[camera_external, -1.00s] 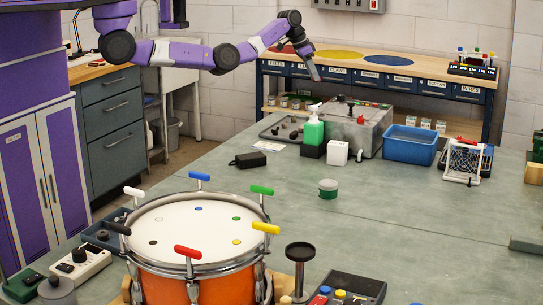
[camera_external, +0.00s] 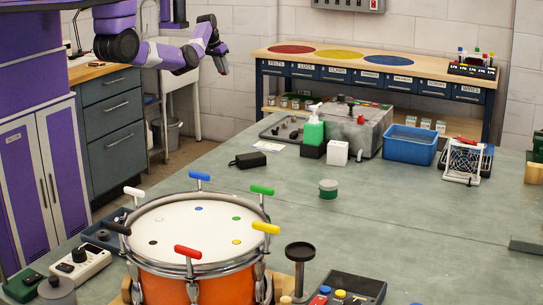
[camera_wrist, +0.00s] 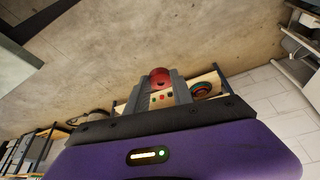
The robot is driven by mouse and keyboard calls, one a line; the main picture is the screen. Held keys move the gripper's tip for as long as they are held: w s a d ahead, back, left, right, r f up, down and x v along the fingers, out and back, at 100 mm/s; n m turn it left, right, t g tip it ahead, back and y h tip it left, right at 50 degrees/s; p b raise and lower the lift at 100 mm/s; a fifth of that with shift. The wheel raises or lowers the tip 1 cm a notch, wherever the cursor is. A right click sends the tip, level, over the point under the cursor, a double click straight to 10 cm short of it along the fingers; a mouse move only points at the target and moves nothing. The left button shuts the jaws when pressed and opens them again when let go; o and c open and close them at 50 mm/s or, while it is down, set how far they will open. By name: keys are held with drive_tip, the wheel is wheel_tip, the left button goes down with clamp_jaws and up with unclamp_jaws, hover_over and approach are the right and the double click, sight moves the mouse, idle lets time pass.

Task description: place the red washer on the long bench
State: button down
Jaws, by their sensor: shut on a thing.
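My gripper (camera_wrist: 161,84) shows in the wrist view with its two grey fingers closed around a red round piece, the red washer (camera_wrist: 160,76), at the fingertips. In the external view the end of my arm (camera_external: 217,60) is bent and hangs to the left of the long wooden-topped bench; the fingers and washer cannot be made out there. The long bench (camera_external: 440,75) stands along the back wall, with red, yellow and blue discs on its top and labelled drawers below.
A grey-green table (camera_external: 420,230) fills the front, with an orange drum (camera_external: 195,285), a green bottle (camera_external: 313,130), a metal box (camera_external: 358,125) and a blue bin (camera_external: 409,145). A rack of coloured pieces (camera_external: 473,68) stands on the bench's right end.

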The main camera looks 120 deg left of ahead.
drive_tip(key=shift+n, duration=0.3)
drive_tip(key=s, duration=0.4)
drive_tip(key=shift+d+f, duration=0.1)
drive_tip(key=shift+d, duration=0.2)
